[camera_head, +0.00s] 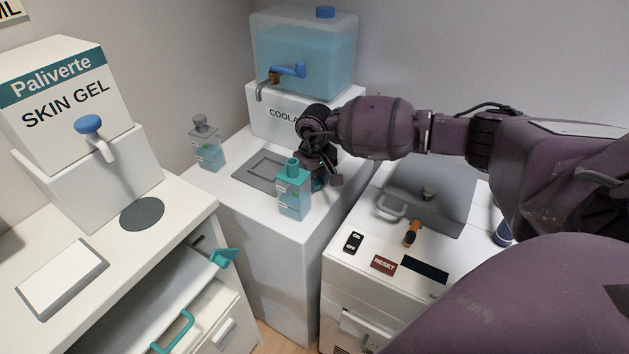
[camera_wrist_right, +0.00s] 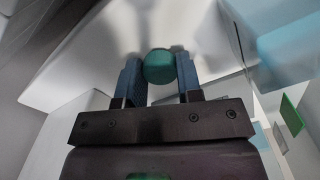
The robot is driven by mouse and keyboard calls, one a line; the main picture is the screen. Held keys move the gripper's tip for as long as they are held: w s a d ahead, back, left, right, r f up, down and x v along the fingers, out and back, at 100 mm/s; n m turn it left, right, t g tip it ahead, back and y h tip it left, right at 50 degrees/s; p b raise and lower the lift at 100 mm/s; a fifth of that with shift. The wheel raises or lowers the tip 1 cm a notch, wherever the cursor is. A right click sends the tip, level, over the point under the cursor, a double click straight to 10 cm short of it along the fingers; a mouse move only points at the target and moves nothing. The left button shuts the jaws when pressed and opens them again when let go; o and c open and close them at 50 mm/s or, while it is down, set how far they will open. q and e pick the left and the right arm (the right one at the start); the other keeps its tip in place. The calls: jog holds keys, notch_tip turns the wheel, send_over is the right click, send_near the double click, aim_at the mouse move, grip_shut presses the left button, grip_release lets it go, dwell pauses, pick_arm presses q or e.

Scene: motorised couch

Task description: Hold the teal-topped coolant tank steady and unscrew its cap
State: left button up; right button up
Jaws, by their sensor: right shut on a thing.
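The teal-topped coolant tank (camera_head: 293,197) stands upright near the front edge of the white counter. It is clear with pale blue liquid, and a teal stub shows at its top. My right gripper (camera_head: 318,173) is just right of and behind the tank, partly hidden by it. In the right wrist view its two blue fingers (camera_wrist_right: 159,80) are shut on a round teal cap (camera_wrist_right: 159,66). I cannot tell whether this cap is joined to the tank. My left gripper is in neither view.
A grey-topped bottle (camera_head: 208,143) stands further left on the counter (camera_head: 232,200), beside a grey square recess (camera_head: 262,170). The coolant dispenser (camera_head: 305,60) is behind. A machine with a RESET button (camera_head: 383,265) is at right. The skin gel dispenser (camera_head: 70,105) is at left.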

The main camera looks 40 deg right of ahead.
jog(key=shift+f, duration=0.3)
jog(key=shift+r, duration=0.1)
jog(key=shift+f, duration=0.2)
jog(key=o, duration=1)
jog(key=shift+r, duration=0.1)
